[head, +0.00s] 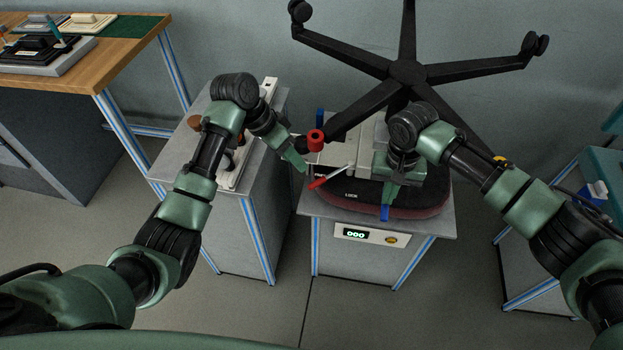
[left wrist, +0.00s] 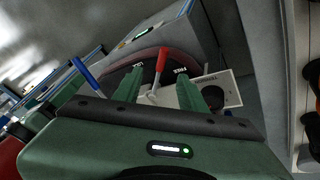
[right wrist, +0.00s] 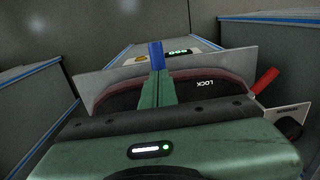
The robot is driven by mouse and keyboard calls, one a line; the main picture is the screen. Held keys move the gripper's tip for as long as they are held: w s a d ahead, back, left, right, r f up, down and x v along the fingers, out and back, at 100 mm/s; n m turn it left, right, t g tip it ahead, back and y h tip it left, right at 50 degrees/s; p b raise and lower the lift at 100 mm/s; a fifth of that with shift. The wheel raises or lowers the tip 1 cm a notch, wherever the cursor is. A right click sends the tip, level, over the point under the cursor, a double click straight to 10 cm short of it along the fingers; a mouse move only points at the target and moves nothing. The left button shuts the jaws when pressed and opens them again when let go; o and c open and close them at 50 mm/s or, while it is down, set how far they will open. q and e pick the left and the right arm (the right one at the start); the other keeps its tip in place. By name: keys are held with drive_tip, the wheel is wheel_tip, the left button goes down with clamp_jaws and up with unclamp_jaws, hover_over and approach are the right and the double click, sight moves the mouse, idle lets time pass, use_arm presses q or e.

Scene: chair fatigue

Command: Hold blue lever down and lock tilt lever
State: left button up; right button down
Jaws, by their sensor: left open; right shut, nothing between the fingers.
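The blue lever (head: 384,212) sticks out at the front of the upside-down chair seat (head: 425,208). My right gripper (head: 389,196) is shut and empty, its fingertips at the blue lever, which also shows beyond them in the right wrist view (right wrist: 156,54). I cannot tell whether they touch. The tilt lever, with a red grip (head: 318,183), juts toward the front left of the seat. My left gripper (head: 303,165) is open just above it. In the left wrist view the tilt lever (left wrist: 161,62) stands between the spread fingers, between the LOCK and FREE labels.
A red knob (head: 316,140) is close to my left gripper. The black chair base (head: 408,72) rises behind. The stand has a display panel (head: 372,236) in front. A grey cabinet (head: 225,225) stands left, and a wooden table (head: 90,65) farther left. The floor in front is clear.

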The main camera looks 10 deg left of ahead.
sight(314, 183)
use_arm(q)
drive_tip(key=shift+m, duration=0.3)
drive_tip(key=x, duration=1.1)
drive_tip(key=shift+w+f, duration=0.2)
drive_tip(key=shift+f, duration=0.05)
clamp_jaws()
idle(0.8)
